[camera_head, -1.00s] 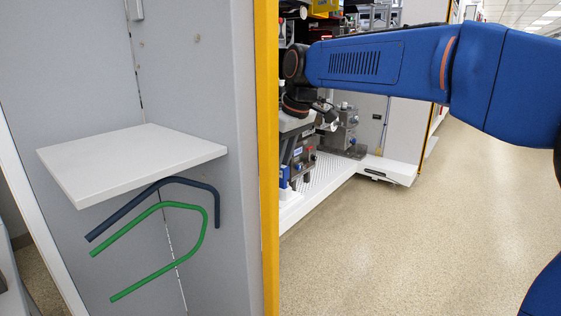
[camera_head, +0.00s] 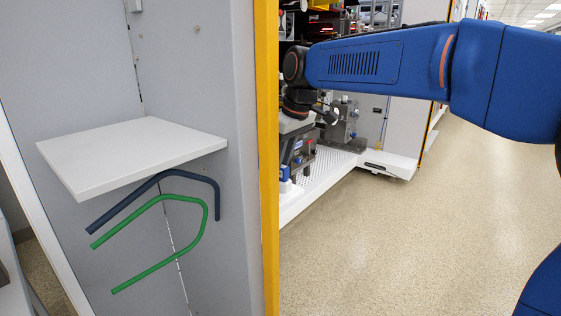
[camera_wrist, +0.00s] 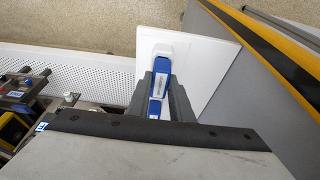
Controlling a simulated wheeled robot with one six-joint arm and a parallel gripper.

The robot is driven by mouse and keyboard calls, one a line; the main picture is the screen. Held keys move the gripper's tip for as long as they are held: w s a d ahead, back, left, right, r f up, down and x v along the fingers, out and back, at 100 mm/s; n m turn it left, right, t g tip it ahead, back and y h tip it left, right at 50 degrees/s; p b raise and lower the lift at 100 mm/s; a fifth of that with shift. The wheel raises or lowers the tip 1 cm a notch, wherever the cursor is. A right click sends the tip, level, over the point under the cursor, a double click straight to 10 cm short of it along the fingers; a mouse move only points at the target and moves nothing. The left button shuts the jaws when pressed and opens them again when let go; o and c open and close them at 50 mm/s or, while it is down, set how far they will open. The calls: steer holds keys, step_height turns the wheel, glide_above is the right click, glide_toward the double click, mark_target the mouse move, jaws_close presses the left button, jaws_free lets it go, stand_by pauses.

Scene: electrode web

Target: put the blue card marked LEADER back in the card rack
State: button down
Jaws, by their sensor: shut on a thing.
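My gripper (camera_wrist: 161,96) is in the middle of the wrist view, its two dark fingers shut on a blue card with a pale label (camera_wrist: 161,84). The fingers cover part of the card, and the lettering is too small to read. Beyond the card lies a white shelf (camera_wrist: 208,62); whether the card touches it I cannot tell. In the head view my arm reaches in from the right, and the gripper and card are hidden there. I cannot make out a card rack in either view.
In the head view a white shelf (camera_head: 130,150) juts from the grey cabinet, with green (camera_head: 150,267) and dark blue bent rods below it. A yellow post (camera_head: 267,160) stands beside it. Machine parts (camera_head: 345,125) stand behind my arm. The floor (camera_head: 420,230) at right is clear.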

steer(key=c, duration=1.5)
jaws_free()
steer(key=v, duration=1.7)
steer(key=shift+s+d+r, duration=0.15)
steer(key=s+d+f+m+t+h, duration=0.15)
steer(key=s+d+f+m, duration=0.35)
steer(key=s+d+f, duration=0.85)
steer(key=s+d+f+m, duration=0.1)
steer(key=s+d+f, duration=0.3)
steer(key=f, duration=0.2)
steer(key=s+d+f+m+t, duration=0.1)
steer(key=s+d+f+m, duration=0.1)
steer(key=f, duration=0.5)
steer(key=s+d+f+m+h, duration=0.1)
steer(key=s+d+f+m, duration=0.1)
steer(key=s+d+f, duration=0.3)
steer(key=shift+s+d+f, duration=0.15)
steer(key=shift+s+f, duration=0.35)
steer(key=shift+f, duration=0.15)
steer(key=shift+s+d+f, duration=0.15)
steer(key=shift+s+f, duration=0.4)
steer(key=shift+f, duration=0.05)
